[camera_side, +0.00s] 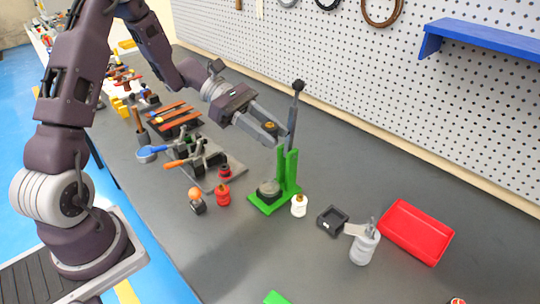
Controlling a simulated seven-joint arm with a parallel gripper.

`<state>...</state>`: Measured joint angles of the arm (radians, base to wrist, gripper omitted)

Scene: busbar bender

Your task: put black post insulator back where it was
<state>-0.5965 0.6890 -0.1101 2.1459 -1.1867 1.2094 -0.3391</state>
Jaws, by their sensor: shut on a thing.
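My gripper (275,132) is at the middle of the side view, raised above the bench beside the green bender. It is shut on the black post insulator (271,126). Only its brass-coloured top and a little dark body show between the fingers; the rest is hidden. The green bender (286,180) stands upright just below and to the right of my gripper, with a tall dark lever with a ball knob (297,88). A dark round block (269,189) sits on its base.
A white insulator (299,206) and red insulators (222,195) stand near the bender. A black square holder (333,220), a grey canister (364,245) and a red tray (416,231) are to the right. Clamps (205,160) lie left. The front bench is mostly clear.

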